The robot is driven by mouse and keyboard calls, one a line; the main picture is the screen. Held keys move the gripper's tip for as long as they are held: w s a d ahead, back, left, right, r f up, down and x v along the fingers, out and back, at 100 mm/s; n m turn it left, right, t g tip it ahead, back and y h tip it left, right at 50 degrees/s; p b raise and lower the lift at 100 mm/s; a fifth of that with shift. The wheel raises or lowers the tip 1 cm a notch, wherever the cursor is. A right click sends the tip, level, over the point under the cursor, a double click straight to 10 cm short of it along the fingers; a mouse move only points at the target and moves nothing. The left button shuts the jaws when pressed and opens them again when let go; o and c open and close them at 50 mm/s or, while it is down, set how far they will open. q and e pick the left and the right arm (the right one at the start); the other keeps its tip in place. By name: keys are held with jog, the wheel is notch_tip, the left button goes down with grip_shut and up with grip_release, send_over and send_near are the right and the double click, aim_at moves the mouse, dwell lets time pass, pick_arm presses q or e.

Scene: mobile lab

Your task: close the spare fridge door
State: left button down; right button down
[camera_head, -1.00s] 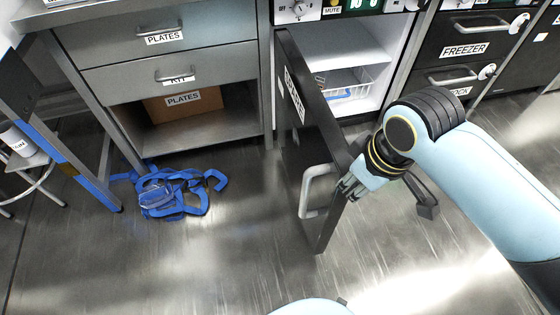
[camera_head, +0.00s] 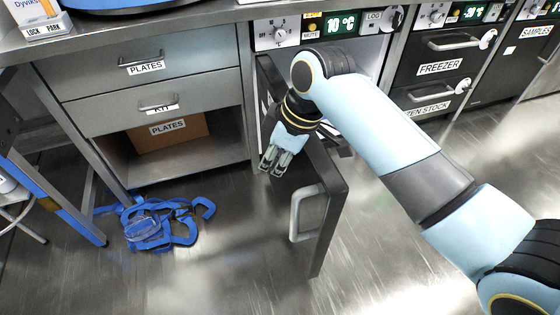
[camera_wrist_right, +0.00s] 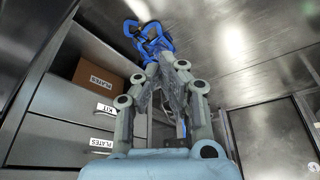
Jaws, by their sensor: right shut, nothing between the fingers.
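The spare fridge door (camera_head: 333,215) is dark and stands wide open, hinged at its left side and jutting out toward me. Its pale grey handle (camera_head: 296,218) is on the face turned left. My right gripper (camera_head: 268,167) is shut and empty. It reaches across the door's top from the right, with its fingers on the left side of the door, above and behind the handle. I cannot tell whether it touches the door. In the right wrist view the shut fingers (camera_wrist_right: 172,62) point toward the floor. My arm hides much of the fridge opening. My left gripper is out of view.
A grey cabinet with drawers (camera_head: 150,70) and an open shelf with a box (camera_head: 175,133) stands left of the fridge. Blue straps (camera_head: 160,222) lie on the floor. The freezer (camera_head: 440,68) is at the right.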

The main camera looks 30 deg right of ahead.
notch_tip(320, 180, down, 6)
jog(key=s+d+b, duration=0.1)
jog(key=b, duration=0.1)
jog(key=shift+s+f, duration=0.15)
jog(key=shift+s, duration=0.05)
jog(key=shift+d, duration=0.2)
